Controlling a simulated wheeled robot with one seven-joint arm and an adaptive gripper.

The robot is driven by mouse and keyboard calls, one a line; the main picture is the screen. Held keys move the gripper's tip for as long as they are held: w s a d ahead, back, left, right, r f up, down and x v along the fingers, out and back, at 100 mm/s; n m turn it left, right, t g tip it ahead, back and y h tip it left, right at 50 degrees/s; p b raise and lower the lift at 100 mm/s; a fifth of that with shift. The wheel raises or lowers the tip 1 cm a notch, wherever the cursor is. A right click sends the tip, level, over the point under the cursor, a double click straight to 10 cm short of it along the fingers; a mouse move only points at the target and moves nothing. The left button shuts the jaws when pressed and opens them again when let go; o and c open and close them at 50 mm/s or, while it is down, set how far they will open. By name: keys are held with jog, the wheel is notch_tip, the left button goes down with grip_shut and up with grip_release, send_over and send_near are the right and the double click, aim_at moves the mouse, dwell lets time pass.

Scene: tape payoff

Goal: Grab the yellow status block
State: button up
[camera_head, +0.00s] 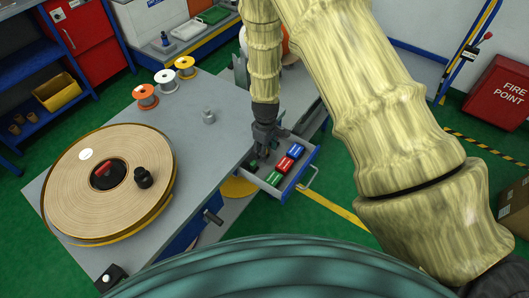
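My gripper (262,152) points down at the left part of an open grey drawer (301,176). Its fingers are dark and small, and I cannot tell whether they are open or shut or hold anything. In the drawer lie a blue block (295,151), a red block (284,165) and a green block (274,178). Another small green item (253,166) shows at the drawer's left, beside the fingers. I see no yellow block; the gripper hides part of the drawer.
A grey bench (205,150) stands left of the drawer, with a large tape reel (75,205), several small spools (165,77) and a metal weight (209,117). The drawer handle (308,180) sticks out to the right.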

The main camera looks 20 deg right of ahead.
jog(key=shift+f, duration=0.95)
jog(key=c, duration=1.1)
jog(key=shift+r, duration=0.15)
